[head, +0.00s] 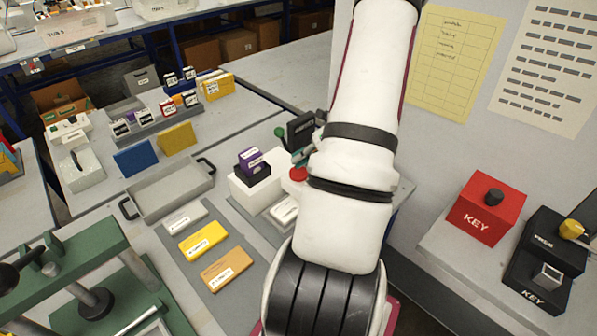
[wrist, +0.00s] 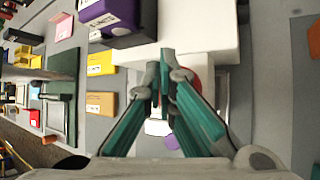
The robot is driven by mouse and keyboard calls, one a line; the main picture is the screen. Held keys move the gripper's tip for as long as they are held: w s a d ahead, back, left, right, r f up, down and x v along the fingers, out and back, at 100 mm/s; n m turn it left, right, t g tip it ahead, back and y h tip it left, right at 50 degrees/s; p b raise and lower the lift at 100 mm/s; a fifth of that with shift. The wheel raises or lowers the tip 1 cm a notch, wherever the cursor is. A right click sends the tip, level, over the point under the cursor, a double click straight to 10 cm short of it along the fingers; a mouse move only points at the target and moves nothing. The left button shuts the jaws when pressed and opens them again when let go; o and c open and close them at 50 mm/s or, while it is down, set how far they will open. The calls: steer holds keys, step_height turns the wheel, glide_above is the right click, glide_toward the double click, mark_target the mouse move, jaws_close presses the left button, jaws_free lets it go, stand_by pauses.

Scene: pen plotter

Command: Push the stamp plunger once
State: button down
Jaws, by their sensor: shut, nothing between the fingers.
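A white stamp device (head: 243,191) stands on the bench in the middle, with a purple block (head: 252,162) in a black holder on top. A round red part (head: 298,174), perhaps the plunger, shows beside my arm. The red part (wrist: 197,76) is partly hidden behind my right finger. My gripper (wrist: 166,60) has its teal fingers together, empty, over the white body near the red part. I cannot tell whether it touches. My arm hides part of the device in the head view.
A grey tray (head: 172,190) and white, yellow and orange labelled pads (head: 203,240) lie to the left. A green press (head: 85,275) stands front left. A red KEY box (head: 486,208) and a black KEY box (head: 545,262) stand at right.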

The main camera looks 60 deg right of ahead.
steer(key=shift+f, duration=0.15)
steer(key=shift+f, duration=0.3)
steer(key=shift+f+b, duration=0.75)
steer(key=shift+f, duration=0.2)
stand_by(1.1)
steer(key=shift+r, duration=0.1)
steer(key=shift+r+p, duration=0.85)
steer(key=shift+r, duration=0.45)
steer(key=shift+r, duration=0.1)
steer(key=shift+r+p, duration=1.45)
steer(key=shift+r, duration=1)
